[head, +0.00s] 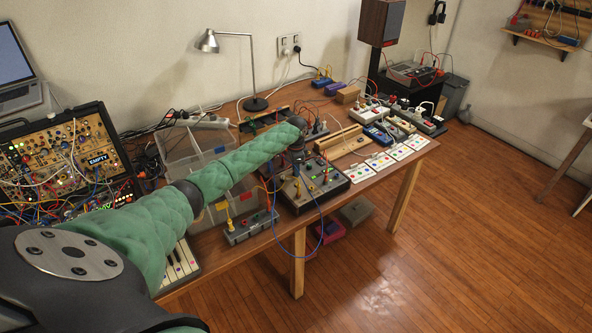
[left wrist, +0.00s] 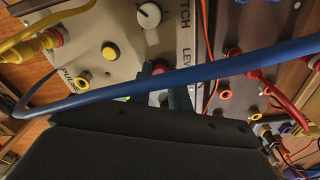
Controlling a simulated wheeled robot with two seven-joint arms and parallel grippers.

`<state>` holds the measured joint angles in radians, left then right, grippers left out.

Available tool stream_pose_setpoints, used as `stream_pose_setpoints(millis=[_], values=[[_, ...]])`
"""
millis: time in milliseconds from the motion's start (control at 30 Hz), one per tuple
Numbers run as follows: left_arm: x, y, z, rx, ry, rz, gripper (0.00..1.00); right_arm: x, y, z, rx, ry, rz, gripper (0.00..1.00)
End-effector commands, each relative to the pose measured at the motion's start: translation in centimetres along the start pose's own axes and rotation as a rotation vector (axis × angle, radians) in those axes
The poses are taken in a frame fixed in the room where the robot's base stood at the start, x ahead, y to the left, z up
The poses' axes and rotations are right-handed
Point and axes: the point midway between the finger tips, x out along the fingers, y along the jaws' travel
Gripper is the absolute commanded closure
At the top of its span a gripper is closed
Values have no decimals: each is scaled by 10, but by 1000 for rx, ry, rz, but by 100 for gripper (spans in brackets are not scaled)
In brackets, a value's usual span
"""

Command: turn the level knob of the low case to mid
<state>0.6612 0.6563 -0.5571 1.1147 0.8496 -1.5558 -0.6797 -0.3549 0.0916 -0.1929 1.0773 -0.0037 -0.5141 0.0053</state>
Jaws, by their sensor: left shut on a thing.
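The low case (head: 330,184) has a panel with knobs, sockets and plugged cables and lies near the table's front edge. My left gripper (head: 297,160) reaches down over its back left part. In the left wrist view the case's pale panel (left wrist: 122,22) carries a white knob (left wrist: 149,14) beside the PITCH label and a yellow button (left wrist: 110,54). The dark fingers of the left gripper (left wrist: 162,80) are shut around a small red-topped level knob (left wrist: 160,67) beside the LEVEL label. A blue cable (left wrist: 215,70) crosses in front, so the knob's pointer is hidden. My right gripper is not in view.
A small grey box (head: 250,228) with yellow plugs stands left of the case. Several white cards (head: 380,161) lie to its right. A wooden rack (head: 340,141) is behind. Blue, yellow and red cables (left wrist: 275,95) crowd the gripper. Open floor lies beyond the table's right edge.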

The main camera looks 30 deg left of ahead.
Motion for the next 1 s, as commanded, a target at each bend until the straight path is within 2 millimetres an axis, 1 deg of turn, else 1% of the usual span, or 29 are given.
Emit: stream_pose_setpoints(millis=[33,167,500,667,700,767,800,1000], values=[[-3,-2,0,12,2,-4,100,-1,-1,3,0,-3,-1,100],[-4,-2,0,39,1,-4,100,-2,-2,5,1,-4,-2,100],[-4,-3,0,54,1,-5,100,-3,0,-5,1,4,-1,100],[-5,-3,1,54,1,-5,100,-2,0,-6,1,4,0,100],[-5,-3,1,54,1,-5,73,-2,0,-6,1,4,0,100],[-4,-3,1,54,0,-4,61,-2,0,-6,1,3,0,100],[-4,-2,0,54,0,-4,59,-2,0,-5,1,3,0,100],[-2,-1,0,54,-1,-2,59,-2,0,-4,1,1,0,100]])
